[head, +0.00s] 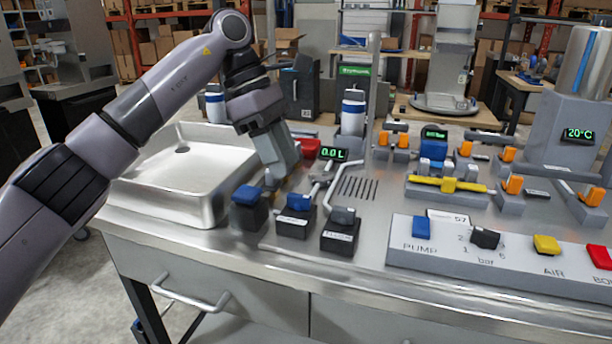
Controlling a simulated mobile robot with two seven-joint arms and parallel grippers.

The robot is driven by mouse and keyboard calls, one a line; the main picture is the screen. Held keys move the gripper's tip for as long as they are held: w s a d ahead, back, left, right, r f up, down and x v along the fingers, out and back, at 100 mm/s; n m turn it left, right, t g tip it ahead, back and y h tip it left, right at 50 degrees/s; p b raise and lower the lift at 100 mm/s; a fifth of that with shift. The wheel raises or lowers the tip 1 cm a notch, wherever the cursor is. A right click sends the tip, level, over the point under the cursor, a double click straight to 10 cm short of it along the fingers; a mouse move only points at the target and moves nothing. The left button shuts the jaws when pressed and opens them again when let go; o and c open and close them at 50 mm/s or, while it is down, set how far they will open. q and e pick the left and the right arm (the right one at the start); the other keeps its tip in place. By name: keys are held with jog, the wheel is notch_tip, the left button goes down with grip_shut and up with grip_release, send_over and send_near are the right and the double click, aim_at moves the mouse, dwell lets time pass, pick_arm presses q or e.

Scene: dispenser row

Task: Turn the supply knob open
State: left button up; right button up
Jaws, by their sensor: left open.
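My left gripper (276,178) points down over the steel bench, just behind a row of small dark valve blocks. It is open, and its fingers hide part of what lies behind them. The front left block carries a blue knob (248,195), just left of and below the fingertips. Contact between the gripper and any handle cannot be made out.
A steel sink (180,203) lies left of the blocks. A display (333,154) reads 0.0 L near a thin upright post (373,95). A control panel (400,252) with coloured knobs fills the front right. Orange-handled valves and a yellow bar (447,184) stand behind it.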

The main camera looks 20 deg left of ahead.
aim_at(299, 196)
pick_arm(q)
jog(key=x, duration=0.5)
jog(key=shift+w+f+b, duration=0.2)
jog(key=shift+f+b, duration=0.2)
jog(key=shift+d+f, duration=0.15)
jog(key=shift+f, duration=0.25)
pick_arm(e)
jog(key=shift+s+f, duration=0.2)
jog(key=shift+f, duration=0.5)
pick_arm(q)
jog(key=shift+c, duration=0.6)
grip_shut()
pick_arm(e)
jog(key=shift+w, duration=0.1)
